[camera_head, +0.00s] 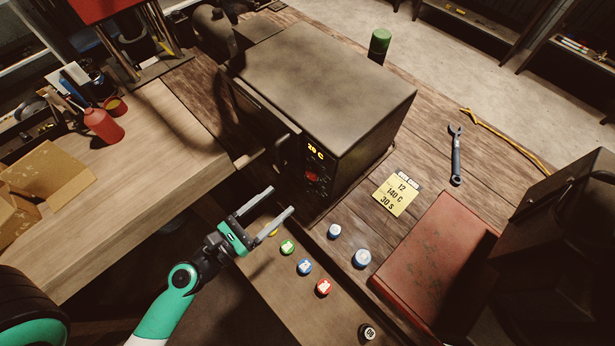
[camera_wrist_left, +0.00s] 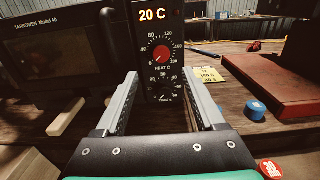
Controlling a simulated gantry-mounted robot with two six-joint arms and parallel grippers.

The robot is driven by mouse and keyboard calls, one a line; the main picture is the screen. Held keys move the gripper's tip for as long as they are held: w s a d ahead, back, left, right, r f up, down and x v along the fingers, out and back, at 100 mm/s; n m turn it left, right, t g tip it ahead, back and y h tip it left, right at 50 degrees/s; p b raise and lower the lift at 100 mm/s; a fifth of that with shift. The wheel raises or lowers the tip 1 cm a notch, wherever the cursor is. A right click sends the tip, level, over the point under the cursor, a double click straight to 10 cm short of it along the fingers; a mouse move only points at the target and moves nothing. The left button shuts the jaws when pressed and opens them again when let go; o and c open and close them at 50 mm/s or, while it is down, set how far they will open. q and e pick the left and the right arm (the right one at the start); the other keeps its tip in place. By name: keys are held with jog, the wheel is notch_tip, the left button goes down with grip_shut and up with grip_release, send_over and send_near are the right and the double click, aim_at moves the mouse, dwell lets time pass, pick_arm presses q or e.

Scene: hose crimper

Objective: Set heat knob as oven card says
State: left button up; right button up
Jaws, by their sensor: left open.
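The dark oven (camera_head: 325,75) stands on the bench with its control panel facing me. Its display reads 20 C. The red heat knob (camera_wrist_left: 161,54) is on the panel inside a dial marked 0 to 200, its pointer toward the low, lower-left end; it also shows small in the head view (camera_head: 312,177). A dark time knob (camera_wrist_left: 163,85) sits below it. The yellow oven card (camera_head: 396,195) lies right of the oven and reads 12, 140 C, 30 s. My left gripper (camera_head: 281,199) is open and empty in front of the panel, apart from the heat knob. My right gripper is not visible.
The oven door handle (camera_head: 268,154) juts out left of the panel. Several coloured round caps (camera_head: 304,267) lie at the bench front. A red case (camera_head: 437,262), a wrench (camera_head: 456,155) and a green-topped cylinder (camera_head: 379,44) are to the right and behind.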

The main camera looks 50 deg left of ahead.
aim_at(310, 176)
pick_arm(q)
jog(key=w+p, duration=0.2)
jog(key=w, duration=0.8)
jog(key=shift+w+a+p, duration=0.15)
jog(key=shift+a+p, duration=0.05)
jog(key=shift+p, duration=0.15)
jog(key=shift+c, duration=0.2)
grip_shut()
